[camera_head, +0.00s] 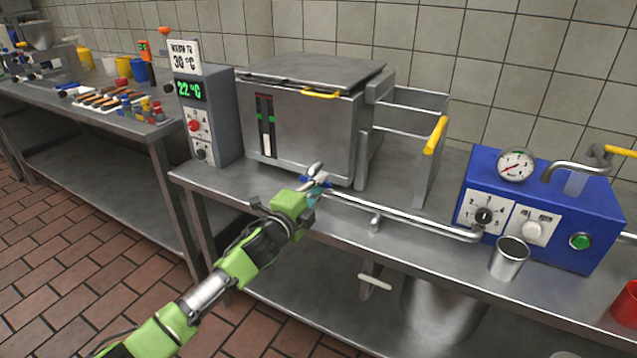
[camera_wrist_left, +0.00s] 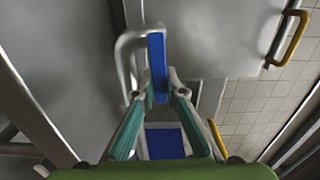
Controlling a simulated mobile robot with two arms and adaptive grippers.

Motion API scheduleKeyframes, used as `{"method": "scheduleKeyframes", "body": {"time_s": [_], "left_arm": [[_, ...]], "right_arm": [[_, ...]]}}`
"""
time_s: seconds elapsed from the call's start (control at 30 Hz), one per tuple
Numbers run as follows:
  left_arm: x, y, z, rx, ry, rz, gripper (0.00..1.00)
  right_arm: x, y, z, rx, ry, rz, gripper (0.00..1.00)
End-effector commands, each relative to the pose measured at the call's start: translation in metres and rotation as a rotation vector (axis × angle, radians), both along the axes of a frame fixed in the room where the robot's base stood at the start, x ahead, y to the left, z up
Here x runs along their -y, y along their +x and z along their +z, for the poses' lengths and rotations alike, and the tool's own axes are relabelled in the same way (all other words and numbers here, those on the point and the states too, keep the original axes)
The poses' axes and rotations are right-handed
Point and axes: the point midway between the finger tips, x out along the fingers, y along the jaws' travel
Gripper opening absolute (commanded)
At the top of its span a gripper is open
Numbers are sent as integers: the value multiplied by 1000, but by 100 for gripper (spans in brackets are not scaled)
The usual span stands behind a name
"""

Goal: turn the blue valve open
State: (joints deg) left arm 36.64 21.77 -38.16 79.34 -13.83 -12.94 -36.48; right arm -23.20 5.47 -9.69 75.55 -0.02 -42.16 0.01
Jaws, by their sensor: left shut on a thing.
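The blue valve (camera_head: 316,181) sits on a steel pipe at the front of the steel box on the table. Its blue handle (camera_wrist_left: 157,66) stands between the fingertips in the left wrist view, with a curved grey spout beside it. My left gripper (camera_head: 308,190) reaches the valve from the front and is shut on the blue handle; its fingers (camera_wrist_left: 160,92) touch it from both sides in the left wrist view. In the head view the gripper partly hides the valve. My right gripper is not in view.
The steel box (camera_head: 310,110) stands close behind the valve. A pipe (camera_head: 410,217) runs right to the blue machine (camera_head: 545,205). A metal cup (camera_head: 509,258) stands in front of it. The display column (camera_head: 207,120) reads 22 °C. A second table (camera_head: 70,125) is at left.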

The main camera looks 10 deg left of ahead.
Motion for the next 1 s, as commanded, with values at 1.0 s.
{"method": "scheduleKeyframes", "body": {"time_s": [1.0], "left_arm": [[-8,-23,-2,-3,1,0,29]], "right_arm": [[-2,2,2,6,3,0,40]]}}
